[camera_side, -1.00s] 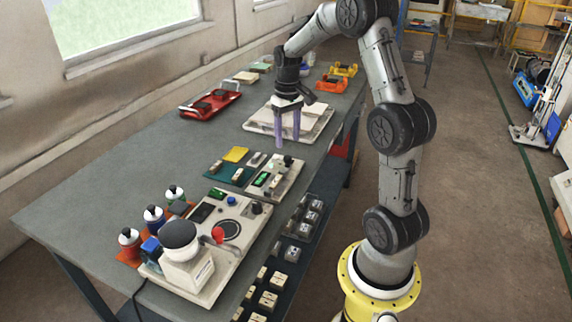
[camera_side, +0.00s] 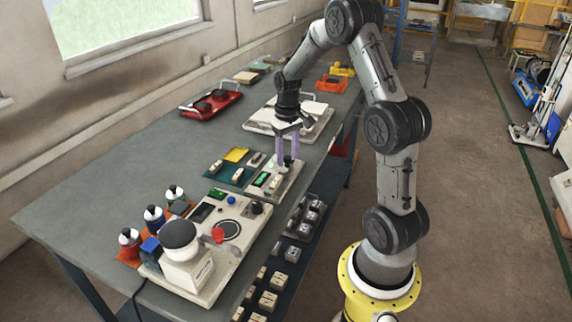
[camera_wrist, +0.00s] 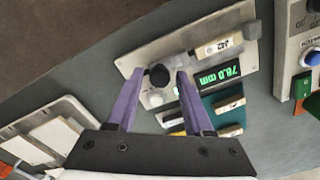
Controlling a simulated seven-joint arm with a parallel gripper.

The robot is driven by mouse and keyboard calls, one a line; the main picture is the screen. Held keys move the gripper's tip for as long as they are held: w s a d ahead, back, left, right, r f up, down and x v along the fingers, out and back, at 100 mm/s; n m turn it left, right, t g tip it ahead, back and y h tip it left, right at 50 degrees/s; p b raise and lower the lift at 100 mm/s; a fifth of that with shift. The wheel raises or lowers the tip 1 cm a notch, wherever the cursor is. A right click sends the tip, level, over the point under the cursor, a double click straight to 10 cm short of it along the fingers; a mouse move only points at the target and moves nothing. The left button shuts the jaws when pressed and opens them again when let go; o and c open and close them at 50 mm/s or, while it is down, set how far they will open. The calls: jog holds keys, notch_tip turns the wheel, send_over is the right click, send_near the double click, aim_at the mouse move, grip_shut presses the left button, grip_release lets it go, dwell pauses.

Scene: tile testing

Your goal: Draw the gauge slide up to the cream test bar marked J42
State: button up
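The gauge (camera_side: 285,181) is a cream block on the bench with a lit green display (camera_wrist: 208,85) that reads 78.0 mm. A cream test bar (camera_wrist: 217,47), its label upside down and apparently J42, lies at one end of it. A round black knob (camera_wrist: 159,76) stands on the gauge, apart from the bar, apparently on the slide. My gripper (camera_side: 288,162) is open with its purple fingers pointing down over the gauge. In the wrist view the fingertips (camera_wrist: 156,80) lie on either side of the knob; I cannot tell whether they touch it.
A teal mat (camera_wrist: 216,117) beside the gauge holds cream bars and a yellow piece. A larger cream instrument (camera_side: 240,215) stands nearer the side camera. A pale tray (camera_side: 318,128) lies behind the gripper, and a red tray (camera_side: 190,111) is farther back. The bench's left middle is clear.

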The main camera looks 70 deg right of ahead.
aim_at(285, 170)
grip_shut()
jog(key=shift+a, duration=0.75)
jog(key=shift+a+r, duration=0.1)
jog(key=shift+a, duration=0.2)
dwell(1.3)
jog(key=shift+o, duration=1.1)
grip_release()
jog(key=shift+r, duration=2.95)
